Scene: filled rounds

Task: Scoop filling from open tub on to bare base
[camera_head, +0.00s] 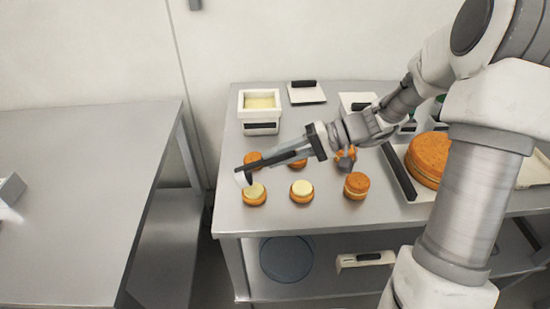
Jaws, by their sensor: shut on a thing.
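My gripper (317,141) is shut on the dark handle of a scoop (276,157). The scoop reaches left, and its pale head (242,177) hangs near the left end of the rounds. The open tub (260,128) stands behind it with pale filling (259,103) inside. In the front row, the left round (255,197) and middle round (301,194) carry pale filling on top. The right round (356,187) looks stacked, with an orange top. Behind them, an orange round (253,159) shows a bare top; two others are partly hidden by the scoop and my gripper.
A big orange cake (428,158) sits in a tray at right. Another steel table (85,180) stands at left across a gap. A lower shelf holds a round grey-blue thing (286,258).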

